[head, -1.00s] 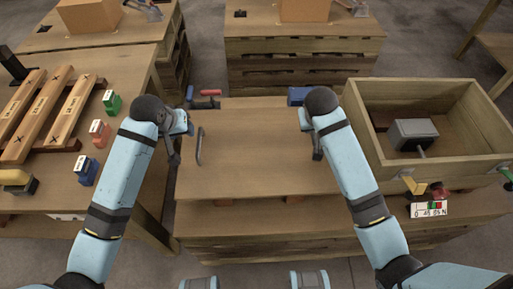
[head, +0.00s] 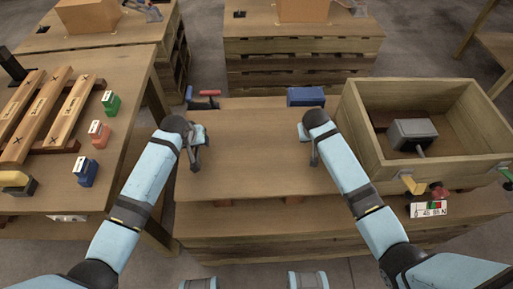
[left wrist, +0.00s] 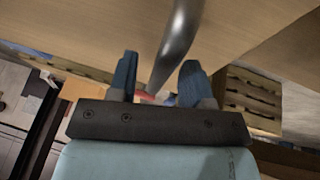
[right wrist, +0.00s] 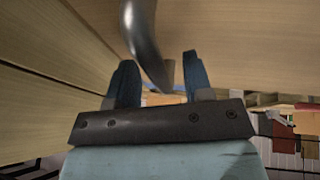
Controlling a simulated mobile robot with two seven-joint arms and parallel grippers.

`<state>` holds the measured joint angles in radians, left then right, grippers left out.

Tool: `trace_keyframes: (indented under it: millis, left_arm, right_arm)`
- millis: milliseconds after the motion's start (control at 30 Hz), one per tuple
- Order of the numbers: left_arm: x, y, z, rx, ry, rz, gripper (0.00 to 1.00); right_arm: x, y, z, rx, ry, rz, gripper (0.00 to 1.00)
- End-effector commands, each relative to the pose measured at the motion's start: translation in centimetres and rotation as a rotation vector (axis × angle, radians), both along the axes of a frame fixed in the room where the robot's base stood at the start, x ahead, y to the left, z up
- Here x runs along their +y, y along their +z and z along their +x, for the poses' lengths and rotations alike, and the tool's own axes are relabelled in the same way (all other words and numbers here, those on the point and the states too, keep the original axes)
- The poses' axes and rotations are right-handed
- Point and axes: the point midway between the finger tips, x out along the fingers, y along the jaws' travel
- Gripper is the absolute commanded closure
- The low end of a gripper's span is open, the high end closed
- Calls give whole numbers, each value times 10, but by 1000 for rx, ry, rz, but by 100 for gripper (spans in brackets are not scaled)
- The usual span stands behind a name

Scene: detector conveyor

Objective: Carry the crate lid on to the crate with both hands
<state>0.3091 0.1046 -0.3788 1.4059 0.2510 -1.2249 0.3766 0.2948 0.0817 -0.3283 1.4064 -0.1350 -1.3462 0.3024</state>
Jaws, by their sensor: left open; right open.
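The crate lid (head: 255,155) is a flat wooden board lying on a low wooden stand in front of me. My left gripper (head: 198,150) is open at the lid's left edge. In the left wrist view, the lid's grey bar handle (left wrist: 178,45) reaches between its two spread blue fingers. My right gripper (head: 310,145) is open at the lid's right side. In the right wrist view, another grey handle (right wrist: 143,40) reaches between its fingers. The open wooden crate (head: 390,165) stands to the right of the lid, with a grey boxy device (head: 412,133) inside.
A table (head: 110,180) on the left holds wooden racks and small coloured blocks. A blue box (head: 305,96) and a red-handled tool (head: 205,93) lie behind the lid. Coloured clamps and a label (head: 428,209) are at the crate's front. Cartons stand on stands farther back.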

Motion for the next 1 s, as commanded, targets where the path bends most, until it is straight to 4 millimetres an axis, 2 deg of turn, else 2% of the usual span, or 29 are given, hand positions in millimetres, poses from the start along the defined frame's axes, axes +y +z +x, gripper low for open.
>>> trace_keyframes:
  millis: [400, 600, 1000]
  left_arm:
    - [-1, -6, 3, -1, 0, 0, 55]
    - [-1, -6, 3, -1, 0, 0, 100]
    - [-1, -6, 3, 0, 0, 0, 100]
  right_arm:
    - [-1, -6, 2, 0, 0, 0, 53]
    - [-1, -6, 2, 0, 0, 0, 99]
    - [-1, -6, 3, 0, -1, 0, 100]
